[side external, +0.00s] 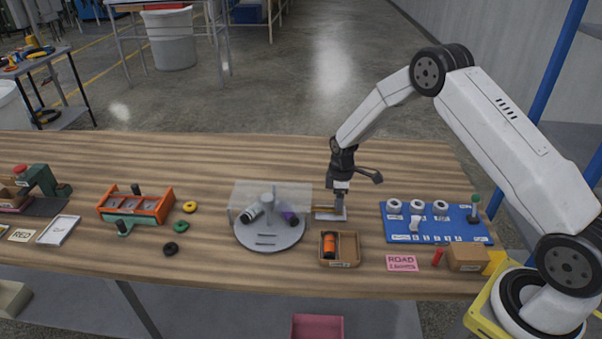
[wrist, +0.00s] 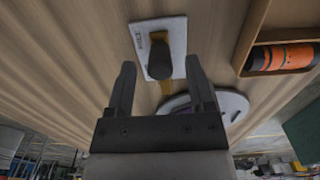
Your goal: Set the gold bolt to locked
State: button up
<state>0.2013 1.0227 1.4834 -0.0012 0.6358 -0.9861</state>
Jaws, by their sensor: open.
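The gold bolt (side external: 325,210) is a short gold bar on a pale plate (side external: 333,216), just right of the round turntable. My gripper (side external: 342,186) is above the plate, pointing down. In the wrist view my gripper (wrist: 160,66) is open, with the knob showing between the fingertips and gaps on both sides. The fingers hide part of the bar's surroundings.
The grey turntable (side external: 270,238) with a clear screen stands left. A wooden box (side external: 345,262) with an orange cylinder (side external: 329,244) is in front. A blue board (side external: 450,238) with white rings lies right. An orange tray (side external: 160,207) is farther left. Bare wood lies behind the plate.

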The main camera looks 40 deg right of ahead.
jog(key=shift+f, duration=0.85)
grip_shut()
dwell(0.9)
